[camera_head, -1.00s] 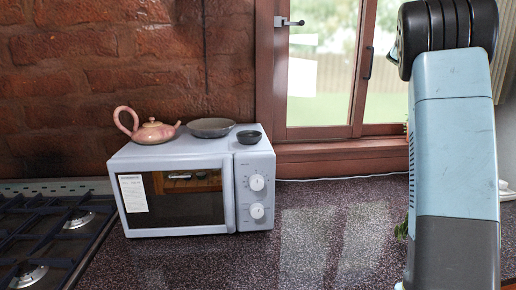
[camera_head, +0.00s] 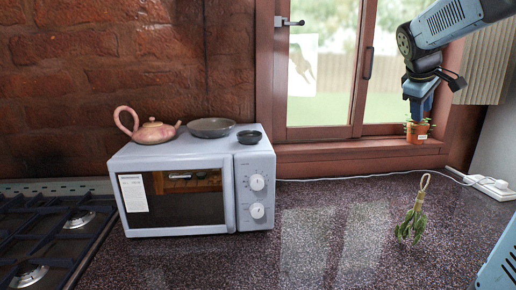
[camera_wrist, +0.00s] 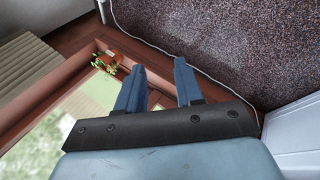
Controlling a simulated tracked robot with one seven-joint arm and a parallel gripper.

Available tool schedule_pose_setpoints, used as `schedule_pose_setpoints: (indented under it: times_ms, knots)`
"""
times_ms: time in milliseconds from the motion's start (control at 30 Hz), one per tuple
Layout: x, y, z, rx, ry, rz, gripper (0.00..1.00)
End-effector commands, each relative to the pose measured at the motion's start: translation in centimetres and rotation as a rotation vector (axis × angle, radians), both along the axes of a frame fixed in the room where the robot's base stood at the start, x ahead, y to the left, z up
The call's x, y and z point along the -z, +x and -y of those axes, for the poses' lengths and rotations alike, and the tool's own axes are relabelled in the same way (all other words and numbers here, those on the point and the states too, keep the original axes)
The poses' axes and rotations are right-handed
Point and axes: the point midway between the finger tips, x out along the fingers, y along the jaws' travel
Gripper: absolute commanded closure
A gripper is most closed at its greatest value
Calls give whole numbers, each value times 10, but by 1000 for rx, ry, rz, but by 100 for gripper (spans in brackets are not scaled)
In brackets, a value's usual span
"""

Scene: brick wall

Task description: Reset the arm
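My gripper (camera_head: 421,104) is at the upper right of the head view, with its blue fingers pointing down. From that view it overlaps the small potted plant on the window sill. The wrist view shows the two blue fingers of my gripper (camera_wrist: 159,66) spread apart with nothing between them, so it is open and empty. The speckled counter (camera_wrist: 225,45) and window frame lie beyond the fingers there.
A microwave (camera_head: 180,200) carries a pink teapot (camera_head: 153,131), a pan (camera_head: 211,127) and a dark bowl (camera_head: 249,137). A hob (camera_head: 50,230) is left. A potted plant (camera_head: 417,132) stands on the sill. A herb bunch (camera_head: 412,218) and a power strip (camera_head: 492,186) are right; mid-counter is clear.

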Motion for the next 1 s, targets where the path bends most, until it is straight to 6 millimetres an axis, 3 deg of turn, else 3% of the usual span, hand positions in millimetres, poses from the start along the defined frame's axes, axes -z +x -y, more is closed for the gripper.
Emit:
schedule_pose_setpoints:
  times_ms: [600, 1000]
  knots:
    - [60, -140, -129, 185, 419, 147, 64]
    - [113, -221, -189, 327, 628, 177, 64]
